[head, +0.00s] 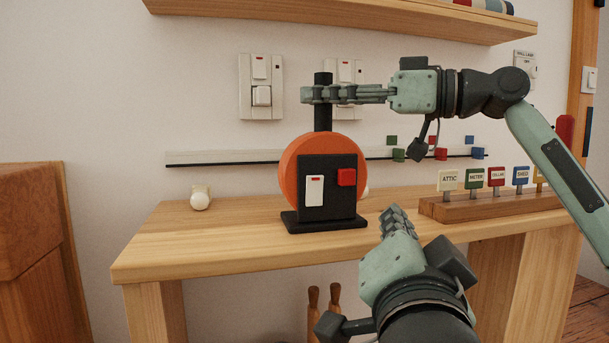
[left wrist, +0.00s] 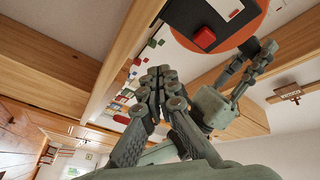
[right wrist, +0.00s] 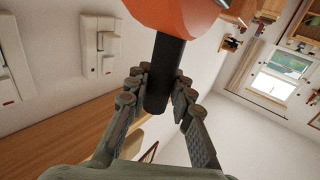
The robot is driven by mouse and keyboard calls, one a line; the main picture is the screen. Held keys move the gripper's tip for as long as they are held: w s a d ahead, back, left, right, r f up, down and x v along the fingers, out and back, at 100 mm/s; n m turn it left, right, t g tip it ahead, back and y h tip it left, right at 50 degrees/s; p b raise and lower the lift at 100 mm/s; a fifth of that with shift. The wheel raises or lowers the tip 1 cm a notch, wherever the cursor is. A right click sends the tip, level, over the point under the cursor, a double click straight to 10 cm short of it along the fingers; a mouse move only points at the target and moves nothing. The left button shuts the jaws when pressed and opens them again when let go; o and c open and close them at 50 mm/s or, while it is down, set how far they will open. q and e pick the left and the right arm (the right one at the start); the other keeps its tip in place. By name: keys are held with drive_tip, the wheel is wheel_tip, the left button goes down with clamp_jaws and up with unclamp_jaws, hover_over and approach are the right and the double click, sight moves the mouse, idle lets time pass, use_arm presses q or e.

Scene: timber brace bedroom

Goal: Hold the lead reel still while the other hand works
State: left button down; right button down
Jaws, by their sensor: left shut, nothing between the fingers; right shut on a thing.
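The lead reel (head: 291,163) is an orange disc behind a black front plate on a black base, upright on the wooden bench. Its plate carries a white rocker switch (head: 315,190) and a red block (head: 346,177). A black handle (head: 323,118) rises from its top. My right gripper (head: 312,95) is shut on this handle; the right wrist view shows the handle (right wrist: 165,75) between its fingers. My left gripper (head: 392,215) is shut and empty, in front of the bench and right of the reel, apart from it. The left wrist view shows the red block (left wrist: 204,38) beyond its closed fingers.
The bench (head: 200,240) has free room left of the reel. A rack of labelled tags (head: 490,205) stands at its right. A small white knob (head: 200,198) is at the back left. Wall switches (head: 261,88) and a shelf (head: 340,18) are above.

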use_arm(q)
drive_tip(key=w+d+m+g+h, duration=0.1)
drive_tip(key=d+m+g+h, duration=0.35)
drive_tip(key=m+h, duration=0.35)
drive_tip(key=s+a+r+m+g+h, duration=0.5)
drive_tip(key=a+g+h, duration=0.1)
drive_tip(key=h, duration=0.1)
drive_tip(key=s+a+f+m, duration=0.1)
drive_tip(key=a+m, duration=0.3)
drive_tip(key=a, duration=0.5)
drive_tip(key=a+f+m+y, duration=0.1)
drive_tip(key=a+m, duration=0.3)
drive_tip(key=a, duration=0.4)
drive_tip(key=shift+s+a+f, duration=0.25)
drive_tip(key=shift+s+a, duration=0.1)
